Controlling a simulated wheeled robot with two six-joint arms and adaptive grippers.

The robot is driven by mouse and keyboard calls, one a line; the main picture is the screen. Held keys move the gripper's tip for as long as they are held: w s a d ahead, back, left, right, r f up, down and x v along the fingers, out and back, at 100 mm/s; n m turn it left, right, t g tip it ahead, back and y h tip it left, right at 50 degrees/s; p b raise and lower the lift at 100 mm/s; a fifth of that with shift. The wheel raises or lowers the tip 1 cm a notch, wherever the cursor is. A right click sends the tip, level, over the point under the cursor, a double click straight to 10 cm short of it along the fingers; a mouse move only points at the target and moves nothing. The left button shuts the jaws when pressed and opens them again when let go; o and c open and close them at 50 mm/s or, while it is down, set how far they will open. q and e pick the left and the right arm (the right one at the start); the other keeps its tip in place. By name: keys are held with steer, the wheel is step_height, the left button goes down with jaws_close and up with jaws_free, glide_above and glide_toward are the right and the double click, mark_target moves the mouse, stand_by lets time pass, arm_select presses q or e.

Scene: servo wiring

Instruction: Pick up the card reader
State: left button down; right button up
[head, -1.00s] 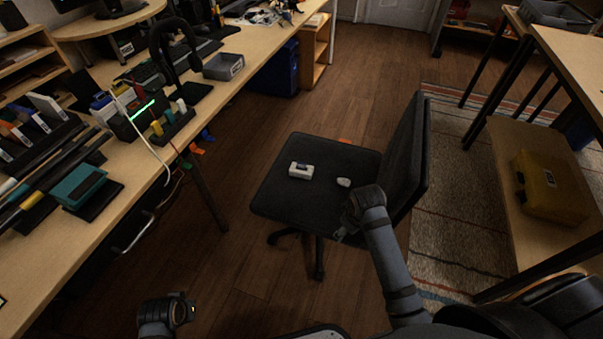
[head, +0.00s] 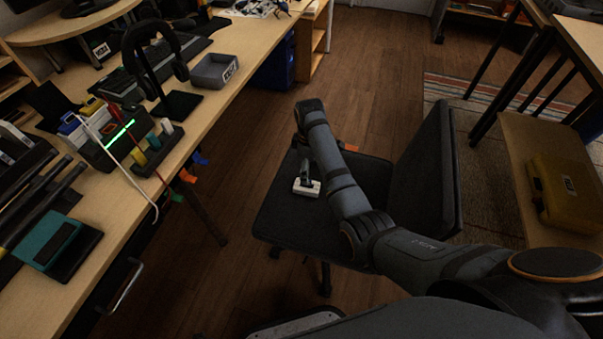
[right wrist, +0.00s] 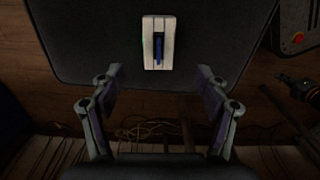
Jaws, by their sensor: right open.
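The card reader (head: 306,188) is a small white box with a dark slot, lying on the black chair seat (head: 283,217). In the right wrist view the card reader (right wrist: 149,43) lies beyond the fingertips, with a dark blue strip in its middle. My right gripper (head: 306,172) is over the seat at the card reader and hides part of it in the head view. In the right wrist view my right gripper (right wrist: 160,82) is open, its fingers spread wide with nothing between them. My left gripper is not in view.
The chair's backrest (head: 421,180) stands right of the seat. A desk (head: 105,215) on the left holds a headphone stand, a grey bin (head: 214,71) and several devices. A yellow case (head: 562,190) sits on a shelf at right.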

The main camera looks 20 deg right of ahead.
steer(key=b, duration=0.2)
glide_above(308, 187)
step_height(308, 187, down, 5)
steer(key=shift+r, duration=0.1)
steer(key=shift+f, duration=0.35)
steer(key=f+b, duration=0.1)
steer(key=f, duration=0.1)
steer(key=f+b, duration=0.1)
steer(key=f, duration=0.1)
steer(key=shift+w+f, duration=0.1)
steer(key=shift+w, duration=0.3)
steer(key=shift+a+f, duration=0.1)
steer(key=shift+f, duration=0.1)
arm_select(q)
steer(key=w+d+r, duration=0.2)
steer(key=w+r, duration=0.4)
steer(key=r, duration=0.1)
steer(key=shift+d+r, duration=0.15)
arm_select(e)
steer(key=c, duration=1.3)
